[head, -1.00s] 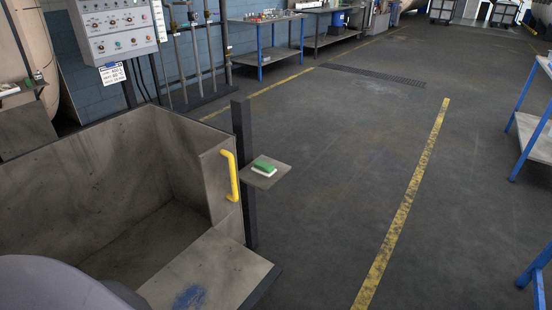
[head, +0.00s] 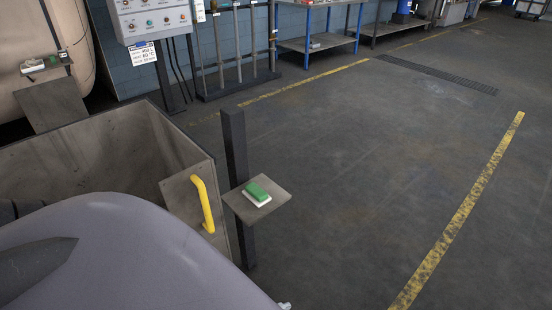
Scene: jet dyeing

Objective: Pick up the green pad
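The green pad (head: 257,191) has a green top and a white underside. It lies on a small grey square shelf (head: 276,207) fixed to a dark upright post (head: 235,150), right of the middle of the head view's left half. Nothing touches the pad from above. A large smooth grey-lilac shape, likely part of my own arm, fills the lower left.
A grey metal bin (head: 90,150) with a yellow handle (head: 203,204) stands left of the post. A control panel (head: 153,18) and pipes stand behind. Blue-legged tables (head: 318,45) line the back. Floor to the right is open, with a yellow line (head: 462,210).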

